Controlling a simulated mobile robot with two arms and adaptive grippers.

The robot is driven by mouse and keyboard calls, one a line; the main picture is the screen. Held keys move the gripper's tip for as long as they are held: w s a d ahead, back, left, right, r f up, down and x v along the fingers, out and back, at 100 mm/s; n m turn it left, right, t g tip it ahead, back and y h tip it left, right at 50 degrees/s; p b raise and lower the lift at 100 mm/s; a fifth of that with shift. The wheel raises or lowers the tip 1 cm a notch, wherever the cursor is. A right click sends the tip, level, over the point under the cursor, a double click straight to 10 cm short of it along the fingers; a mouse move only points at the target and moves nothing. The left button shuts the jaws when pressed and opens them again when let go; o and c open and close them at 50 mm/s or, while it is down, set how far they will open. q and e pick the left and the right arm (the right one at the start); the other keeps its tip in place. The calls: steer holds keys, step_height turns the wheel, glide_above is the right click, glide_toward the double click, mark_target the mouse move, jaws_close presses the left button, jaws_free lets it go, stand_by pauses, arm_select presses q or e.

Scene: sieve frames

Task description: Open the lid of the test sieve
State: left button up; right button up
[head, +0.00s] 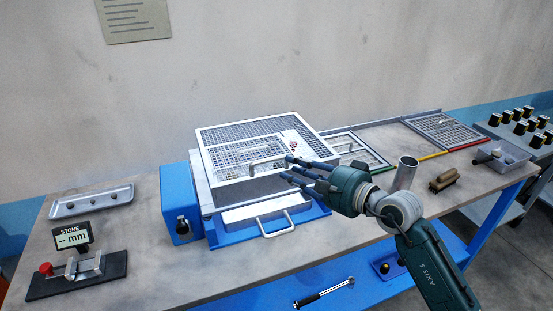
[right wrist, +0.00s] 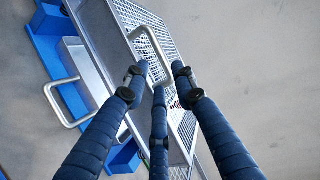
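The test sieve stands on a blue base (head: 250,237) on the bench. Its lid (head: 222,137) is a pale metal frame with mesh, on top of the sieve; I cannot tell whether there is a gap beneath it. A bar handle (head: 264,162) sits at the lid's front edge; the right wrist view also shows this handle (right wrist: 147,43). My right gripper (head: 287,168) is at the lid's front right, by the handle. In the right wrist view its fingers (right wrist: 160,76) are spread around the handle's near end; contact is unclear. My left gripper is not in view.
A lower drawer handle (head: 275,228) juts out in front. A blue box (head: 178,196) is left of the sieve. Mesh frames (head: 443,128), a metal cylinder (head: 405,171) and a brush (head: 443,180) lie to the right. A gauge (head: 75,238) and tray (head: 65,207) stand left.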

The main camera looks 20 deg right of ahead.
steer(key=p+x, duration=0.1)
steer(key=x, duration=0.6)
steer(key=shift+p, duration=0.4)
steer(key=shift+s, duration=0.15)
jaws_close()
